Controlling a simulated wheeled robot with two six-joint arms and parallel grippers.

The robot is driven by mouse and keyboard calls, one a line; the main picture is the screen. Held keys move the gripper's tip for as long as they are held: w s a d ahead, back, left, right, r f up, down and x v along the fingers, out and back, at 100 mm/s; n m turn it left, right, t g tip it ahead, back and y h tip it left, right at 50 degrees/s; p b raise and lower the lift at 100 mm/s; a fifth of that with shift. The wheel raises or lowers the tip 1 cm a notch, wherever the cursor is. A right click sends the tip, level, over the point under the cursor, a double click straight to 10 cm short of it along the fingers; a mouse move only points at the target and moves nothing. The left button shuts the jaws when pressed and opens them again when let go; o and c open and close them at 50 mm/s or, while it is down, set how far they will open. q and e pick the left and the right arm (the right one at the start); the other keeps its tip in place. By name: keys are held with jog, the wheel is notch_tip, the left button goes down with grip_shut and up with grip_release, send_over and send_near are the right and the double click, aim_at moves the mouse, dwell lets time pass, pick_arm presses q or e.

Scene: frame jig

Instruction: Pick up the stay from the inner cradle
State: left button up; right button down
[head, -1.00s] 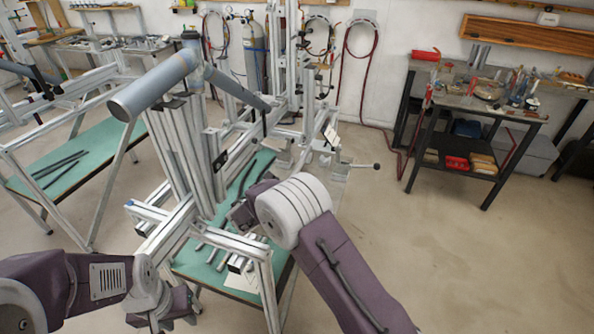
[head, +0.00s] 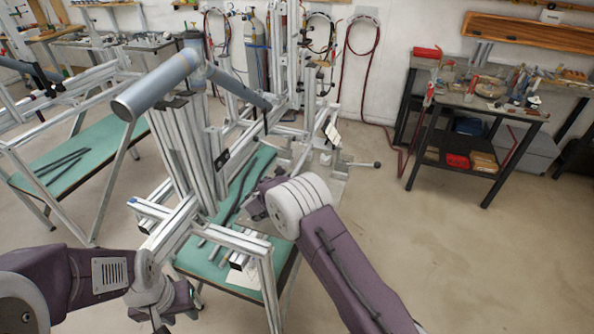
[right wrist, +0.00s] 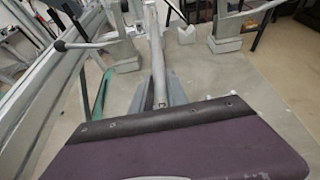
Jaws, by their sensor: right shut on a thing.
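My right gripper (right wrist: 161,93) is shut on a slim grey bar, the stay (right wrist: 155,48). The stay runs away from the jaws toward the top of the right wrist view. In the head view my right wrist is beside the jig, and its fingertips and the stay cannot be made out there. My left gripper (head: 176,304) hangs low at the left front, below the jig's front rail; its jaws are not clear. I cannot tell which part of the jig is the inner cradle.
The jig's upright posts (head: 182,150) carry a thick blue-grey tube (head: 155,88). A green shelf (head: 208,262) with dark bars lies below. A clamp handle (head: 362,164) sticks out at the jig's right. A tool cart (head: 480,108) stands further right, with open floor between.

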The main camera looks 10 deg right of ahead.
notch_tip(320, 180, up, 4)
jog(key=shift+r, duration=0.1)
jog(key=w+d+r, duration=0.6)
jog(key=w+d, duration=0.1)
jog(key=d, duration=0.1)
jog(key=shift+w+d+r, duration=0.25)
jog(key=shift+d+r, duration=0.1)
jog(key=shift+d, duration=0.05)
